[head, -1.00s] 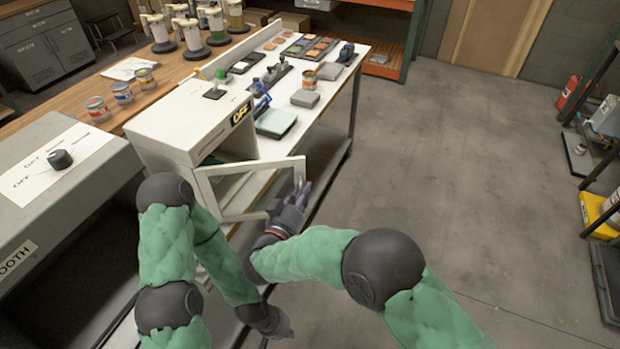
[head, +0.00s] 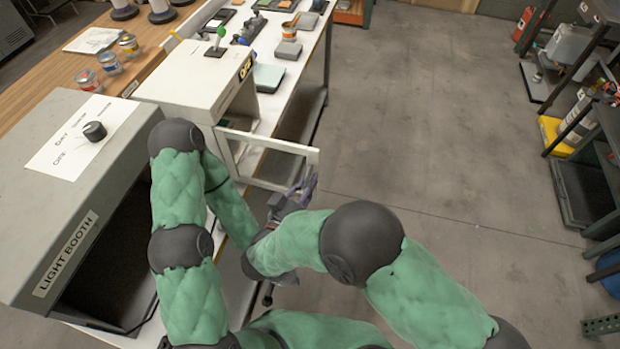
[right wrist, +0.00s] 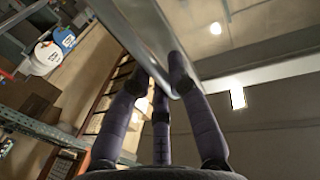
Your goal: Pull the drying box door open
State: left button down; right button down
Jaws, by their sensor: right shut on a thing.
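The drying box (head: 190,78) is the white box on the bench, with a dark sign on its front edge. Its white framed door (head: 270,143) stands swung well out from the box, over the floor side. My right gripper (head: 303,188) is at the door's free outer edge. In the right wrist view its purple fingers (right wrist: 165,85) close around the pale door frame (right wrist: 140,30). My left gripper (head: 286,279) is low, below the right forearm and beside the bench. It is mostly hidden, so its fingers cannot be made out.
The grey light booth (head: 75,195) stands left of the drying box, close to my left arm. Paint cans (head: 108,62) stand on the wooden counter. A teal-topped scale (head: 268,77) sits behind the door. Open floor (head: 420,130) lies to the right, with shelving (head: 590,150) beyond.

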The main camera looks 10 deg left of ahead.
jog(key=shift+s+a, duration=0.1)
dwell(0.3)
jog(key=c, duration=1.4)
grip_release()
jog(key=shift+c, duration=0.2)
notch_tip(320, 180, up, 10)
